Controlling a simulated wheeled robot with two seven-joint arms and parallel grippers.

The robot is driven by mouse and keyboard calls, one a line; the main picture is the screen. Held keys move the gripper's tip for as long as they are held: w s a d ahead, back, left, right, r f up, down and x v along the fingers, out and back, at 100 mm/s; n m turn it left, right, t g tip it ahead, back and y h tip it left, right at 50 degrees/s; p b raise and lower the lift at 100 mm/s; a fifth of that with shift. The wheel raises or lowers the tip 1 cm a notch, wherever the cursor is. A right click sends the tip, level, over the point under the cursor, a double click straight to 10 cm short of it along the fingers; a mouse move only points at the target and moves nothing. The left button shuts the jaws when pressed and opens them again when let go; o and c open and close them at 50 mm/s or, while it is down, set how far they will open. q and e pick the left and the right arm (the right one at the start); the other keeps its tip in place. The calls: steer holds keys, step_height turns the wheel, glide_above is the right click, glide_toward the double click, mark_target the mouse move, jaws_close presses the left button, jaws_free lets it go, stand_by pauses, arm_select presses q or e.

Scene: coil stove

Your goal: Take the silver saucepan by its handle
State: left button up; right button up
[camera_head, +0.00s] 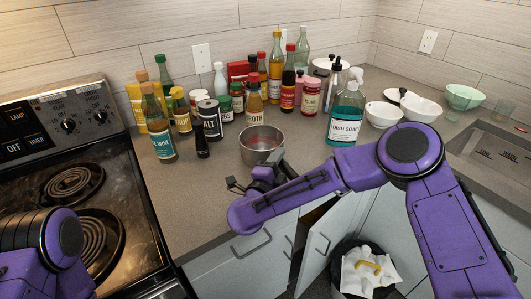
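The silver saucepan (261,138) stands upright on the grey counter in front of the bottles. Its rim and inside show. Its handle is hard to make out and seems hidden by my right gripper. My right gripper (256,169) is just in front of the saucepan, low over the counter's front part. Its dark fingers look spread apart, with nothing clearly held between them. Whether it touches the pan or handle I cannot tell. My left arm shows at the lower left; its gripper is out of view.
Several bottles and jars, with a salt can (209,119), crowd behind and left of the pan. A dish soap bottle (345,118) stands to its right, then white bowls (383,115) and the sink (490,150). The coil stove (75,215) is left. A cabinet door (318,250) hangs open below.

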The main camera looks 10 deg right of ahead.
steer(key=shift+w+f, duration=0.1)
jaws_close()
steer(key=shift+r, duration=0.2)
